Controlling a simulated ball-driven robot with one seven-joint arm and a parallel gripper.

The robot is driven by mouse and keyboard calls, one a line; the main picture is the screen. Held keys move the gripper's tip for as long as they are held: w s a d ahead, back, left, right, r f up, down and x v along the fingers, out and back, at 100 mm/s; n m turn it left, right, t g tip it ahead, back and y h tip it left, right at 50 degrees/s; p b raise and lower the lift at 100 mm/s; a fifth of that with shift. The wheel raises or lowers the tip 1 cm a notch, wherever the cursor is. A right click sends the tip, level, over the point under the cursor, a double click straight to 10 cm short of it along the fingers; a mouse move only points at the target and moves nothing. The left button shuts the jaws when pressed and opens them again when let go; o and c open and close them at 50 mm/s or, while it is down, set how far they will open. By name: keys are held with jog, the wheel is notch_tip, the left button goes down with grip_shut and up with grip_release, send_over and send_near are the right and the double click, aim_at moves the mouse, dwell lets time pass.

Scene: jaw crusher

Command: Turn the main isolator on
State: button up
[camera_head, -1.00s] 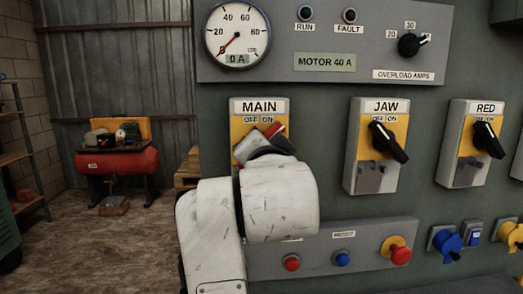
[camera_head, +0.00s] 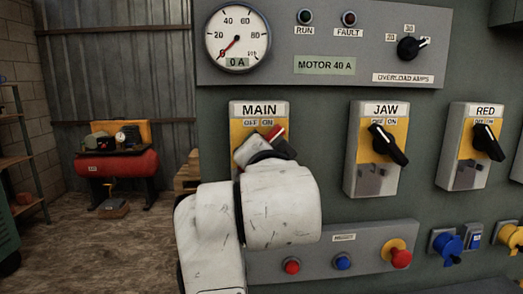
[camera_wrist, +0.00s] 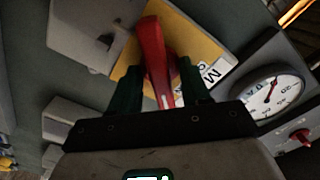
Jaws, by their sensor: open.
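The main isolator (camera_head: 240,108) is a yellow-faced switch box labelled MAIN, OFF and ON, at the middle left of the panel in the head view. Its red handle (camera_head: 276,131) shows only at its upper end, by the labels. The rest is hidden by my wrist, so its exact setting is hard to tell. In the wrist view the red handle (camera_wrist: 152,48) lies between the two dark green fingers of my gripper (camera_wrist: 158,85). The fingers are open, one on each side of it. I cannot tell whether either touches it.
The JAW switch (camera_head: 366,180) and RED switch (camera_head: 467,175) stand to the right, with black handles. Below is a strip with a red button (camera_head: 292,267), a blue button (camera_head: 343,262) and a red-and-yellow stop button (camera_head: 400,258). The ammeter (camera_head: 237,38) reads 0 A.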

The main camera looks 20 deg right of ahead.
jog(key=v, duration=1)
jog(key=shift+b, duration=0.35)
jog(key=shift+s+a, duration=0.1)
jog(key=shift+s, duration=0.05)
jog(key=s+d+f+n+g+y+p, duration=0.1)
jog(key=d+f+n+g, duration=0.2)
jog(key=f, duration=0.7)
jog(key=s+d+f+n+g+y+p, duration=0.1)
jog(key=s+d+f+n+g, duration=0.15)
jog(key=f, duration=0.65)
jog(key=d+f+n+g+p, duration=0.1)
jog(key=d+f+n+g, duration=0.2)
jog(key=f, duration=0.7)
jog(key=s+d+f+n+g+y+p, duration=0.1)
jog(key=s+f+g, duration=0.3)
jog(key=s+f, duration=0.6)
jog(key=s+d+f+n+g+y+p, duration=0.1)
jog(key=s+f+n+g+y, duration=0.1)
jog(key=s+f, duration=0.8)
jog(key=s+n+g, duration=0.1)
jog(key=s, duration=0.4)
jog(key=shift+g+p, duration=0.35)
